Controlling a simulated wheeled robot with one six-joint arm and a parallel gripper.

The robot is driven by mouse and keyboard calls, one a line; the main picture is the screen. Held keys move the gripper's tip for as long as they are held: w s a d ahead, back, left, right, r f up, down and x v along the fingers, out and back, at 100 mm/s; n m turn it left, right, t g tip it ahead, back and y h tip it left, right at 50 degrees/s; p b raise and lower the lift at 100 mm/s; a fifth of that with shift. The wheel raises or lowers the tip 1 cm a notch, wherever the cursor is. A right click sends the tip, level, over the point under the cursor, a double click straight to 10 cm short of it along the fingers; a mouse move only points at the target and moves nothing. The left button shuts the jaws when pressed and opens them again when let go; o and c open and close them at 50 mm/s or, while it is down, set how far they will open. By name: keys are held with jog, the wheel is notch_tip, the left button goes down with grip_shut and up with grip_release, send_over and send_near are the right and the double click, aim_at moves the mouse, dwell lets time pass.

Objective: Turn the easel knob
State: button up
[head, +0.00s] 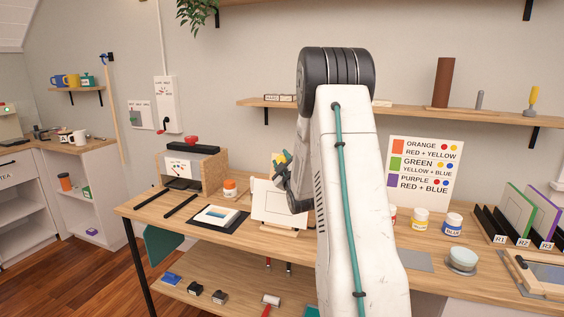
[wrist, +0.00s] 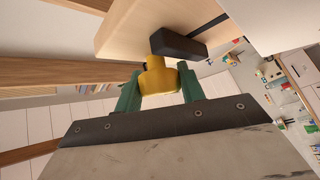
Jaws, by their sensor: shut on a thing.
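The easel (head: 279,231) stands on the workbench, with a white panel (head: 271,204) on it, partly hidden behind my arm. In the wrist view, the yellow easel knob (wrist: 158,77) sits between the two teal fingers of my gripper (wrist: 158,92). The fingers touch it on both sides, so my gripper is shut on it. A pale wooden easel part (wrist: 135,22) with a black piece (wrist: 180,43) is just beyond the knob.
A wall shelf (head: 420,112) runs behind my arm.

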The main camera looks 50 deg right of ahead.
aim_at(277, 163)
jog(key=m+g+h, duration=0.1)
jog(key=m+h, duration=0.2)
jog(key=m, duration=0.1)
jog(key=m+g+h, duration=0.1)
jog(key=m+h, duration=0.3)
jog(key=shift+m, duration=0.3)
jog(key=m+g+h, duration=0.2)
jog(key=m+g, duration=0.2)
jog(key=m, duration=0.1)
jog(key=m+g+h, duration=0.3)
jog(key=m+g, duration=0.1)
jog(key=m, duration=0.1)
jog(key=shift+m, duration=0.4)
jog(key=m+g, duration=0.9)
jog(key=m, duration=0.1)
jog(key=shift+g+h, duration=0.3)
jog(key=m+g+y, duration=0.1)
jog(key=m+g, duration=0.1)
jog(key=m, duration=0.1)
jog(key=m+g+y, duration=0.2)
jog(key=m, duration=0.1)
jog(key=shift+m+g, duration=0.3)
jog(key=shift+m, duration=0.1)
jog(key=shift+y, duration=0.3)
jog(key=o, duration=0.7)
jog(key=v, duration=0.7)
jog(key=shift+w+a+f, duration=0.1)
jog(key=shift+a+f, duration=0.05)
jog(key=shift+a, duration=0.15)
